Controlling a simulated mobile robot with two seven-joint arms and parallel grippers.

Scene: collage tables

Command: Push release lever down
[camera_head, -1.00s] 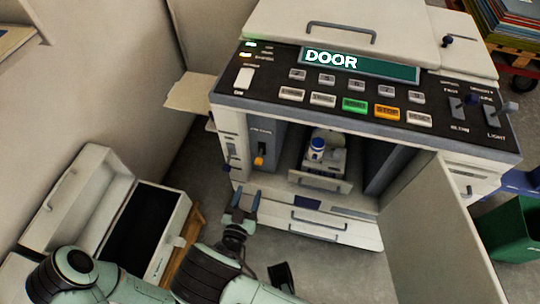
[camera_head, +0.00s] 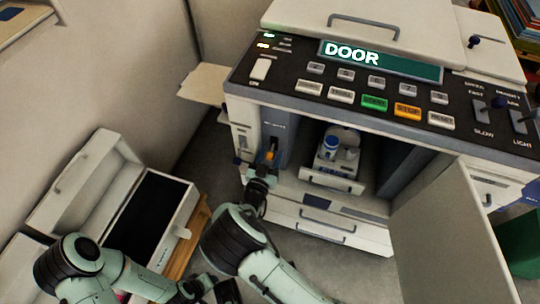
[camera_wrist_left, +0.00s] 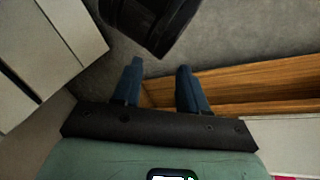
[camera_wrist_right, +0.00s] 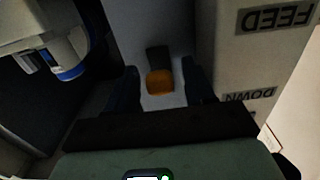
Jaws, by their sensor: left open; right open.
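The release lever (camera_head: 271,155), with an orange tip, sits on the grey inner left panel of the machine's open front. In the right wrist view the orange tip (camera_wrist_right: 160,82) of the lever and its dark stem show between the fingers. My right gripper (camera_head: 266,163) is open with its fingers on either side of the tip, and I cannot tell whether they touch it. My left gripper (camera_head: 225,290) is low at the bottom of the head view. Its open, empty fingers (camera_wrist_left: 160,68) show in the left wrist view.
The copier's display (camera_head: 382,62) reads DOOR. Its open door (camera_head: 455,235) stands to the right of the cavity, with a pulled-out unit (camera_head: 338,160) inside. An open box (camera_head: 95,185) lies at left, and a green bin (camera_head: 520,245) stands at far right.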

